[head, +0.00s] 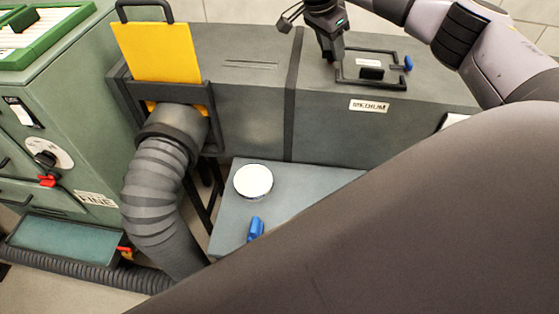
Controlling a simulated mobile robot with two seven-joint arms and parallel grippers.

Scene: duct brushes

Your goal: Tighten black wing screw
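A small black block-like part (372,73), possibly the black wing screw, sits inside a black rectangular frame (345,81) on top of the grey box labelled MEDIUM (350,130). A blue part (408,63) is at the frame's right end. My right gripper (331,56) points down at the frame's left end, left of the black part and apart from it in the picture. Its fingers overlap and are dark, so I cannot tell whether they are open or whether they touch the frame. My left gripper is not in view.
A yellow plate (158,52) stands in a dark slot above a ribbed grey hose (155,190). A lower grey surface holds a white round lid (253,181) and a blue part (256,228). A green cabinet (85,110) stands left. My own arm covers the lower right.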

